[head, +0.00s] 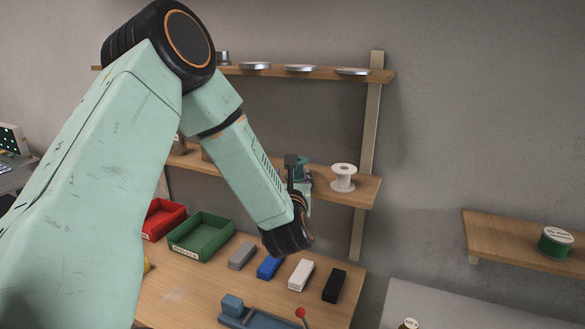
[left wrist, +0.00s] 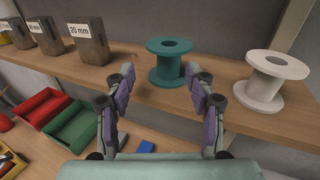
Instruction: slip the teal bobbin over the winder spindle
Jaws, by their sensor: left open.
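The teal bobbin (left wrist: 170,66) stands upright on the wooden shelf in the left wrist view. In the head view the teal bobbin (head: 303,163) is mostly hidden behind my left gripper (head: 297,182). My left gripper (left wrist: 160,72) is open and empty, its fingers pointing at the shelf. The bobbin shows between and beyond the fingertips, nearer the right one, which overlaps its edge; contact cannot be told. A blue-grey device with a red-knobbed lever (head: 258,318), possibly the winder, is cut off at the head view's bottom. No spindle is clearly visible. My right gripper is not in view.
A white spool (left wrist: 273,80) stands right of the bobbin. Below are a red bin (head: 163,217), a green bin (head: 201,237) and several small coloured blocks on the bench (head: 185,290). A side shelf (head: 500,235) is at right.

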